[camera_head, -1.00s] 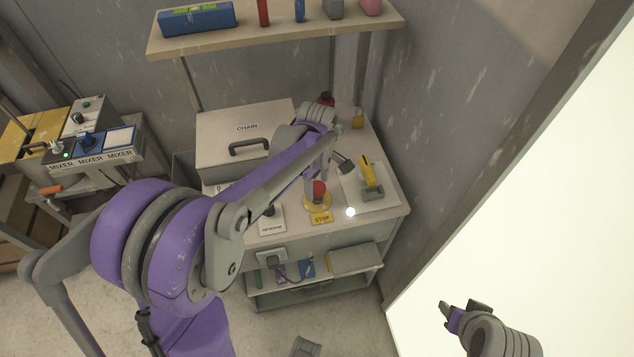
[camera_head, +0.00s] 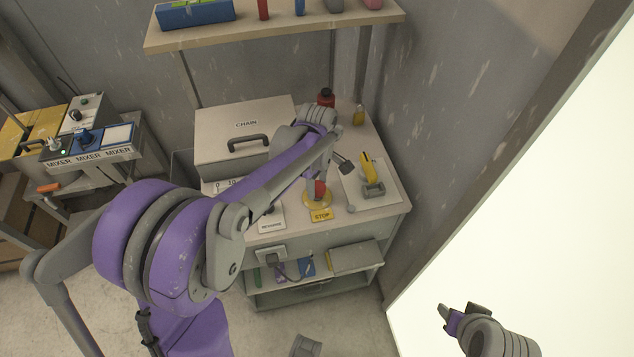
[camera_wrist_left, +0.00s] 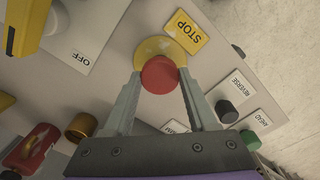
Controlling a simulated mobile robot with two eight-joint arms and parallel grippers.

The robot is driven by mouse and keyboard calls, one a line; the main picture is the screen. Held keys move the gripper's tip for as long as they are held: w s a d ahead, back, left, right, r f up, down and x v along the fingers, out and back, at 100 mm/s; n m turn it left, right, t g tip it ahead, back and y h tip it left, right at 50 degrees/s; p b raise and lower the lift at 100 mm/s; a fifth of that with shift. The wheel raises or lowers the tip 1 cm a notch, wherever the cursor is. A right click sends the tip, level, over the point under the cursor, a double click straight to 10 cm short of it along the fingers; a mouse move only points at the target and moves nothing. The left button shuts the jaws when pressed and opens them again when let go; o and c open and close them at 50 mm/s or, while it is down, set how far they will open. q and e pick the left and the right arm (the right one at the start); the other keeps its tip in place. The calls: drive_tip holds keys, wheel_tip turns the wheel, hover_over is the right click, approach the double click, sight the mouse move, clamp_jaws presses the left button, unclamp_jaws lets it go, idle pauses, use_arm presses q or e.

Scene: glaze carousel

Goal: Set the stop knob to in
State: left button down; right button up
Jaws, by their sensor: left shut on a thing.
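The red stop knob (camera_wrist_left: 160,75) sits on a round yellow base (camera_wrist_left: 150,48) beside a yellow STOP label (camera_wrist_left: 182,34) on the cabinet top. In the head view the red knob (camera_head: 320,189) shows partly behind my left gripper (camera_head: 315,183). My left gripper comes down over the knob, and in the wrist view its two fingers lie on either side of the red cap, shut on it. I cannot tell how far the knob is pressed in. My right gripper (camera_head: 459,314) is at the lower right, away from the cabinet; its opening is unclear.
A yellow lever switch (camera_head: 369,170) on a plate marked OFF stands right of the knob. A CHAIN box (camera_head: 225,155) stands behind left. Black REVERSE (camera_wrist_left: 226,111) and green AHEAD knobs (camera_wrist_left: 250,140) are close by.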

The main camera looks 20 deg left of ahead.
sight(317, 187)
use_arm(q)
drive_tip(key=shift+c, duration=1)
unclamp_jaws()
wheel_tip(317, 187, up, 11)
drive_tip(key=shift+p, duration=0.45)
drive_tip(key=shift+f, duration=0.15)
drive_tip(key=s+d+f+m+t, duration=0.1)
drive_tip(key=s+f+m+t, duration=0.1)
drive_tip(key=s+m, duration=0.6)
drive_tip(key=s+d+f+m+t+p, duration=0.1)
drive_tip(key=s+d+f+m+t, duration=0.1)
drive_tip(key=s+m, duration=0.6)
drive_tip(key=s+t, duration=0.1)
drive_tip(key=s, duration=0.1)
drive_tip(key=shift+s+f, duration=0.25)
drive_tip(key=shift+s, duration=0.1)
